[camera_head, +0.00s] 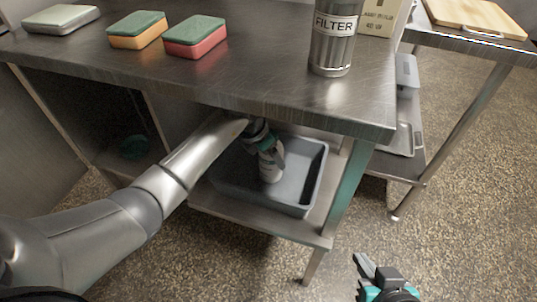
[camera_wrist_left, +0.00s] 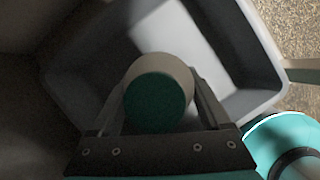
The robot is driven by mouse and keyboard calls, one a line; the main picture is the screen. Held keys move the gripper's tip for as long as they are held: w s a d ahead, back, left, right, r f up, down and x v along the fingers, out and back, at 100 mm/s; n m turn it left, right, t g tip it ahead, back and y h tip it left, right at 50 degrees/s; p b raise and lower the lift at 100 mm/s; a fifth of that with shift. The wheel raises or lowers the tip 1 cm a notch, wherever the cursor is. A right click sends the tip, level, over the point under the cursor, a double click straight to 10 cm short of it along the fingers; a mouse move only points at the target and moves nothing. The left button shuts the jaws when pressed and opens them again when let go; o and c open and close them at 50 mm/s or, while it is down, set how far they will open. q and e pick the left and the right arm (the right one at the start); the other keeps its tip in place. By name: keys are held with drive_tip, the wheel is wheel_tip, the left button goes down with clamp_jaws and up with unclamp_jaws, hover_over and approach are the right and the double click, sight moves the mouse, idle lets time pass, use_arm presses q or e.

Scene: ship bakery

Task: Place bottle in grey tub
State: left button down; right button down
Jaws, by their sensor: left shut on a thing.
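The grey tub (camera_head: 312,180) stands on the lower shelf under the steel table, and its inner wall shows in the left wrist view (camera_wrist_left: 243,55). My left gripper (camera_head: 268,148) reaches under the tabletop and is shut on the bottle (camera_head: 271,172). The bottle is pale with a dark green cap (camera_wrist_left: 155,102), seen end-on between the fingers. The bottle is inside the tub's outline; I cannot tell whether its base touches the tub floor. My right gripper (camera_head: 372,272) is over the floor at the lower right, away from the tub; its finger gap is unclear.
The table edge overhangs the tub. A table leg (camera_head: 350,185) stands right of it. The floor in front is clear.

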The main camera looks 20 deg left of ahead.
drive_tip(key=shift+w+a+t, duration=0.2)
drive_tip(key=shift+a+t, duration=0.1)
drive_tip(key=shift+a, duration=0.05)
use_arm(q)
unclamp_jaws()
drive_tip(key=shift+f, duration=0.2)
use_arm(e)
drive_tip(key=shift+a, duration=0.15)
use_arm(q)
drive_tip(key=shift+r, duration=0.1)
